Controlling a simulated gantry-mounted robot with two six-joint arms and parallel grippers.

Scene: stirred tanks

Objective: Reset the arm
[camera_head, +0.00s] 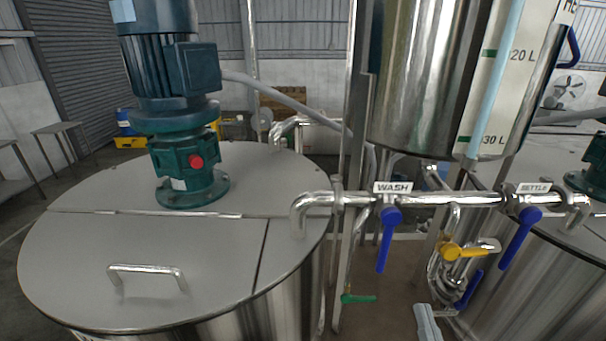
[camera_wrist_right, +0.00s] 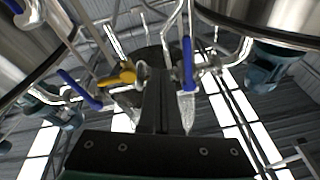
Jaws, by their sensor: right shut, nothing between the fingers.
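My right gripper (camera_head: 427,322) shows only as a pale grey tip at the bottom edge of the head view, below the pipework. It is shut and empty, apart from the valves. In the right wrist view its dark base and fingers fill the lower middle, with the pipes and valve handles beyond them. My left gripper is in neither view.
A WASH valve with a blue handle (camera_head: 389,240) and a SETTLE valve with a blue handle (camera_head: 519,238) hang from a steel pipe. A yellow handle (camera_head: 463,252) and a green handle (camera_head: 358,299) are nearby. A lidded tank (camera_head: 150,260) stands left, a graduated vessel (camera_head: 420,80) above.

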